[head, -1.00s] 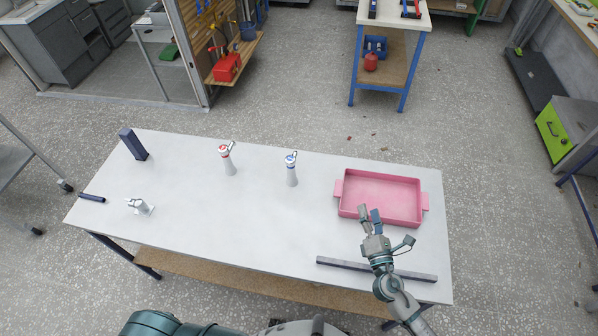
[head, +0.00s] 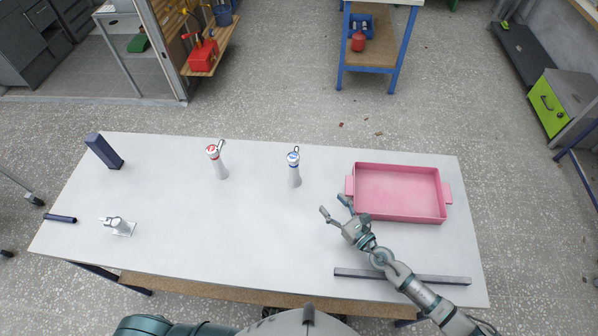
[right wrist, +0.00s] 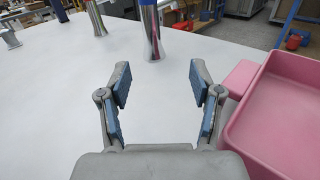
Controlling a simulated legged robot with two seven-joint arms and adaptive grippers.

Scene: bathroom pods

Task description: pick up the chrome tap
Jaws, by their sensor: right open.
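The chrome tap (head: 117,226) is small and silvery on a flat base plate, standing at the left end of the white table. A chrome shape at the far left edge of the right wrist view (right wrist: 10,39) looks like it. My right gripper (head: 334,206) is open and empty, over the table just left of the pink tray and well to the right of the tap. Its two blue-padded fingers stand apart in the right wrist view (right wrist: 159,82). My left gripper is out of view.
A red-banded silvery fixture (head: 218,162) and a blue-banded one (head: 294,169) stand mid-table. The pink tray (head: 449,190) is at right. A grey bar (head: 440,279) lies at the front, a dark block (head: 104,151) and rod (head: 60,218) at left. The table's centre is clear.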

